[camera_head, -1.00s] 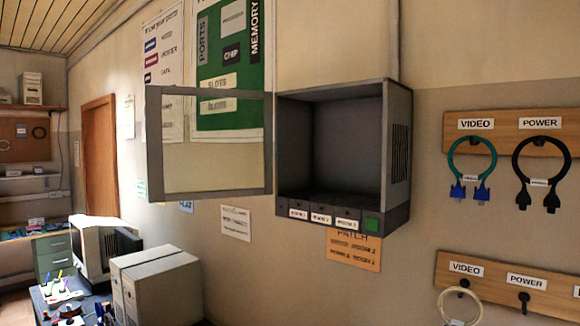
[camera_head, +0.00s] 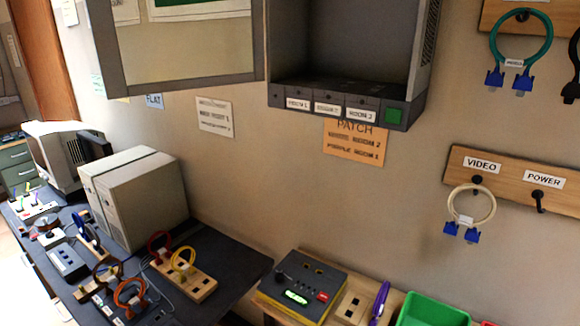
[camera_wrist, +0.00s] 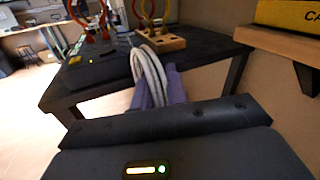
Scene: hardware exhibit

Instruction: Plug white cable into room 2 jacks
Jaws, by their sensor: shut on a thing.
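In the wrist view my gripper (camera_wrist: 158,88) is shut on a looped white cable (camera_wrist: 150,72), which stands up between the purple-grey fingers. The cable's plugs are hidden. The head view does not show my gripper. There, an open dark cabinet (camera_head: 416,75) hangs on the wall, with room labels along its front ledge. The rightmost label (camera_head: 361,113) seems to read ROOM 2, and the leftmost (camera_head: 297,103) ROOM 1. Jack holes on the ledge are too dark to make out. An orange note (camera_head: 354,143) below pairs white with room 2.
The cabinet's glass door (camera_head: 180,45) stands open to the left. A cream cable with blue plugs (camera_head: 468,205) hangs at right. A dark table (camera_head: 225,255) holds colored cables in wooden blocks. A purple cable (camera_head: 380,298) and green bin (camera_head: 432,309) are at lower right.

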